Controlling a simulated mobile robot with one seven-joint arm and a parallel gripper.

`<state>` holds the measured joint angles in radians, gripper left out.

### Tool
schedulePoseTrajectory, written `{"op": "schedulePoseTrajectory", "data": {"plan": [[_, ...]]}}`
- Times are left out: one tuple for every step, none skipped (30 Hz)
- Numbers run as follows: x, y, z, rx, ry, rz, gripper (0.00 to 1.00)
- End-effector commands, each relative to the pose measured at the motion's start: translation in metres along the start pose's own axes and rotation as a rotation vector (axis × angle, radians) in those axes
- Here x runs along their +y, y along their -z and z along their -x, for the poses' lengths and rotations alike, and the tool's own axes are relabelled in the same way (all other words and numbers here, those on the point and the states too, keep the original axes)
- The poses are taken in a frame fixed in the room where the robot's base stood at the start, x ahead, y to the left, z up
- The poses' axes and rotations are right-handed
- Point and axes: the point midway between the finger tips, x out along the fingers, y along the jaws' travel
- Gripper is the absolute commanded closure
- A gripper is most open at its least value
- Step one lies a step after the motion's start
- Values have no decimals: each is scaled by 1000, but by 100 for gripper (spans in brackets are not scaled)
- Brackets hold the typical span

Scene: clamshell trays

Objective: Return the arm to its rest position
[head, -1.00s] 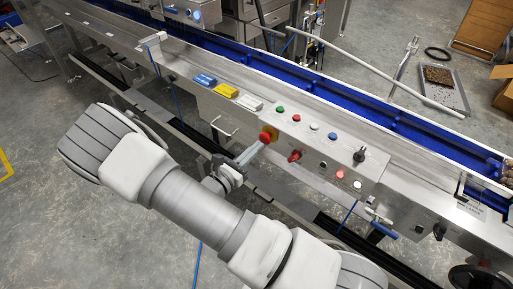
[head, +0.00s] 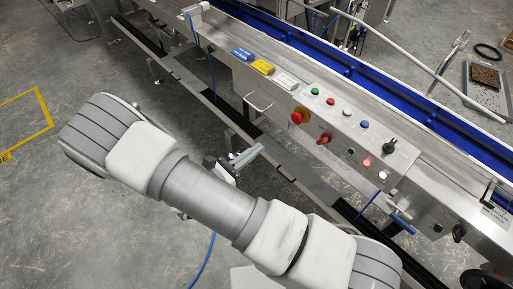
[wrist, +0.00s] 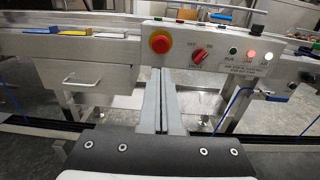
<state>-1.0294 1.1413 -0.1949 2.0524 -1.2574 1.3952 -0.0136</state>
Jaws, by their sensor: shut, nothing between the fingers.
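My gripper (wrist: 161,128) shows in the wrist view with its two long grey fingers side by side, shut and empty. The fingertips point at the control panel of the conveyor, just below the red emergency stop button (wrist: 160,43). In the head view my gripper (head: 258,150) shows only in part behind my white and grey arm, in front of the panel. The fingers look apart from the panel there. The red emergency stop (head: 299,116) and the red rotary switch (head: 324,138) are on the panel face. My arm hides the gripper's base.
The steel conveyor (head: 350,160) with a blue belt (head: 345,62) runs diagonally across the head view. Blue, yellow and white blocks (head: 263,67) sit on its ledge. A blue-handled lever (head: 402,224) sticks out at the lower right.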

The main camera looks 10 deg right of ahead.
Motion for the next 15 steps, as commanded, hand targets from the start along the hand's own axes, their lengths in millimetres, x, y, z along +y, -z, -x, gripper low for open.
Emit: {"op": "schedulePoseTrajectory", "data": {"plan": [[0, 0, 0, 0, 0, 0, 100], [0, 0, 0, 0, 0, 0, 100], [0, 0, 0, 0, 0, 0, 100], [0, 0, 0, 0, 0, 0, 100], [0, 0, 0, 0, 0, 0, 100], [0, 0, 0, 0, 0, 0, 100], [0, 0, 0, 0, 0, 0, 100], [0, 0, 0, 0, 0, 0, 100], [0, 0, 0, 1, 2, -1, 100], [-1, -1, -1, 3, 6, -4, 100], [-1, -3, -2, 7, 13, -9, 100], [-3, -5, -3, 16, 29, -20, 100], [-4, -8, -4, 26, 47, -33, 100], [-6, -12, -6, 39, 67, -47, 100], [-10, -18, -9, 59, 103, -72, 100]]}}
